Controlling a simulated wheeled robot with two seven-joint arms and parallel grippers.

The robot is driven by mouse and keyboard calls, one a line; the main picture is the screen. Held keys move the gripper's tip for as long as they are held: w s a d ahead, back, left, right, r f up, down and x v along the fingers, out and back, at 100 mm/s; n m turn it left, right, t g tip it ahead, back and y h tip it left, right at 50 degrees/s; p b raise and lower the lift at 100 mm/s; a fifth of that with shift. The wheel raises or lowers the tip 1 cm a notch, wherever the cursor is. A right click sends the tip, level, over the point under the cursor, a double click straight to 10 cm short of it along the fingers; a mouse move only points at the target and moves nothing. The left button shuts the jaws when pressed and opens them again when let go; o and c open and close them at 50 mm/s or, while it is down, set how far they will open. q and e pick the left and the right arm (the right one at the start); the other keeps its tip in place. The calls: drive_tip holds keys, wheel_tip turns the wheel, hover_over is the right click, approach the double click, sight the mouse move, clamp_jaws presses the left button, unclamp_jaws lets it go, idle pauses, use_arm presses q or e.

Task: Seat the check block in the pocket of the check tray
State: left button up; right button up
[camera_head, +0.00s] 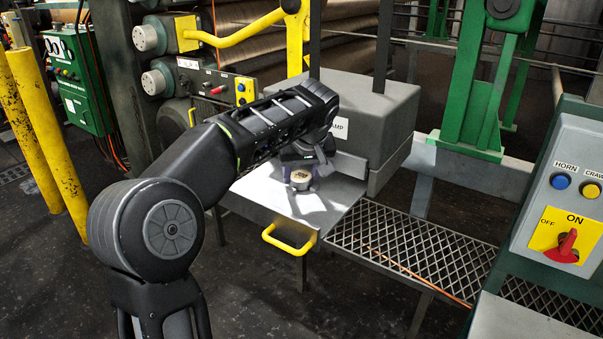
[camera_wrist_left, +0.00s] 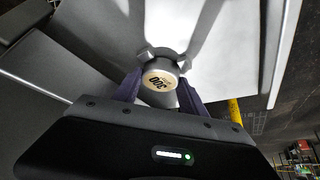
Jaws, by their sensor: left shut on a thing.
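The check block (camera_head: 301,177) is a small round metal piece with a cream top that bears dark print. It also shows in the left wrist view (camera_wrist_left: 160,80), between purple fingers. My left gripper (camera_head: 299,184) is shut on it, over the pale metal check tray (camera_head: 315,208) with a yellow handle. The bright tray surface also shows in the left wrist view (camera_wrist_left: 225,40). Grey lugs show at the block's far side; I cannot tell whether they belong to the block or to a pocket. The arm and fingers hide part of the tray. My right gripper is not in view.
A grey housing (camera_head: 395,125) stands right behind the tray. A yellow handle (camera_head: 285,240) sticks out at the tray's front. Yellow posts (camera_head: 45,140) stand at the left.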

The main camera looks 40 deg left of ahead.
use_arm(q)
drive_tip(key=shift+f, duration=0.2)
drive_tip(key=o, duration=1.4)
drive_tip(key=shift+o, duration=0.2)
drive_tip(key=shift+r, duration=0.15)
